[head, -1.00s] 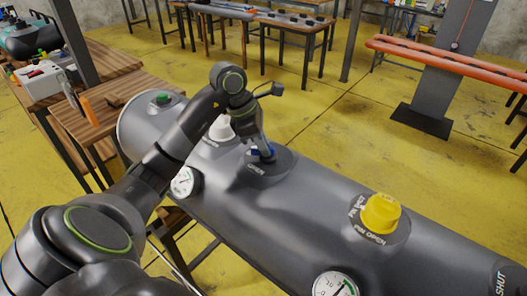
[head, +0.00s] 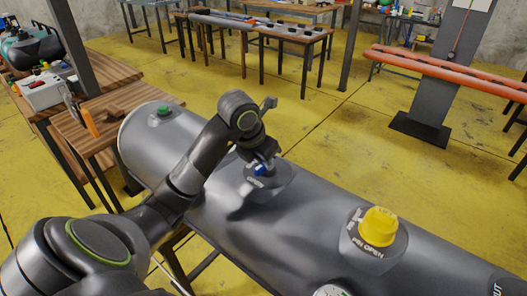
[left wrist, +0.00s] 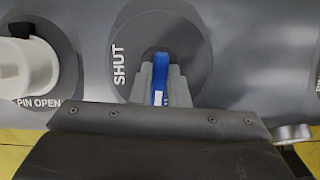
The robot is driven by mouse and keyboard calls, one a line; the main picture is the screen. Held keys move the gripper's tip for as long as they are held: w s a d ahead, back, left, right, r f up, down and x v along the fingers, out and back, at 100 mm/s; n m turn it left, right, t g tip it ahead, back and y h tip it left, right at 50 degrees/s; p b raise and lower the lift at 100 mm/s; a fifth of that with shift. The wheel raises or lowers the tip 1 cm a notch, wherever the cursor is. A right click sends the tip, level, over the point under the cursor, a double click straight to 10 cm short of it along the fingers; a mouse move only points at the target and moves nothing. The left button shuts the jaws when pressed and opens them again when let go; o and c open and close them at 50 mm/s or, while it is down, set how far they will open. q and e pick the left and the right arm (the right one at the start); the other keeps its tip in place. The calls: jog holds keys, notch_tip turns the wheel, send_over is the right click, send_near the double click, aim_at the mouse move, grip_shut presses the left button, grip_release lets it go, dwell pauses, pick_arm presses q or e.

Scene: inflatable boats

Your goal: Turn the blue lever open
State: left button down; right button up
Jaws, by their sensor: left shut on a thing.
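The blue lever (head: 261,169) stands on a round dark plate on top of the grey inflatable tube (head: 300,215). My left gripper (head: 262,163) is shut on the lever. In the left wrist view the blue lever (left wrist: 160,80) sits between the two grey fingers of my left gripper (left wrist: 162,88). The word SHUT (left wrist: 119,66) is printed on the plate left of the lever in that view. My right gripper is not in view.
A yellow cap (head: 379,227) labelled PIN OPEN stands further along the tube. A green-topped valve (head: 164,111) is at the far end. A white cap (left wrist: 25,62) is beside the lever plate. A wooden table (head: 115,120) stands at left; yellow floor lies beyond.

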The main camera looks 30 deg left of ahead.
pick_arm(q)
jog(key=shift+n+p, duration=0.45)
jog(key=shift+n, duration=0.05)
jog(key=c, duration=1.4)
grip_release()
jog(key=shift+r, duration=0.1)
jog(key=d+p+v, duration=0.1)
jog(key=p+v, duration=1.5)
jog(key=v, duration=0.1)
jog(key=shift+s+a, duration=0.15)
jog(key=shift+a, duration=0.1)
